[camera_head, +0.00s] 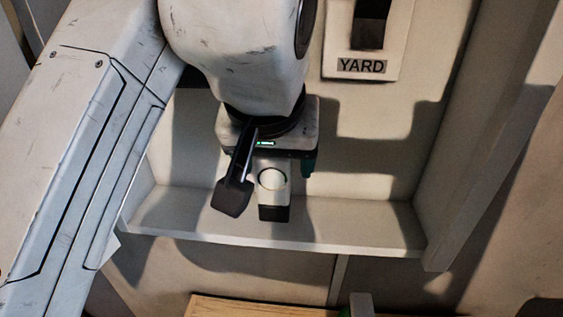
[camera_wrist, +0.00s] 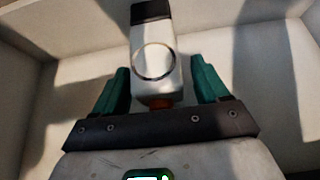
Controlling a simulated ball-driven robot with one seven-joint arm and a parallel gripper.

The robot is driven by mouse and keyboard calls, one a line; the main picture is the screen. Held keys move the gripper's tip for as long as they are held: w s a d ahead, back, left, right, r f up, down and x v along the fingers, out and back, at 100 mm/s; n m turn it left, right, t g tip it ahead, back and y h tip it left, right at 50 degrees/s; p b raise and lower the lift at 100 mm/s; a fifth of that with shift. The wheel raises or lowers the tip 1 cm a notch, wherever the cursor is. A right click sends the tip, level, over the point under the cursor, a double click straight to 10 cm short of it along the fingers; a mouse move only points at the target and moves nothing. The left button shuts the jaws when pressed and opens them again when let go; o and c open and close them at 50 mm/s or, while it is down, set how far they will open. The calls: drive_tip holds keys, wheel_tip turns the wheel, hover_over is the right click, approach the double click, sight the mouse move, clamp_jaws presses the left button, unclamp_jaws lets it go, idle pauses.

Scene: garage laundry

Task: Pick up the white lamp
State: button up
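The white lamp (camera_head: 273,181) has a black end and a round ring on its face. It stands on the pale wall shelf (camera_head: 350,226), black end downward in the head view. In the wrist view the lamp (camera_wrist: 155,62) lies between my gripper's two teal fingers, with a visible gap on each side. A small orange part shows at its near end. My gripper (camera_wrist: 160,72) is open around the lamp's near part.
The shelf has a back panel and a side upright (camera_head: 470,150) on the right. A switch plate labelled YARD (camera_head: 361,66) is on the wall above. A wooden surface (camera_head: 250,306) shows below. The shelf to the lamp's right is clear.

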drive_tip(key=c, duration=1.1)
drive_tip(key=shift+r+p, duration=0.4)
drive_tip(key=shift+p, duration=0.35)
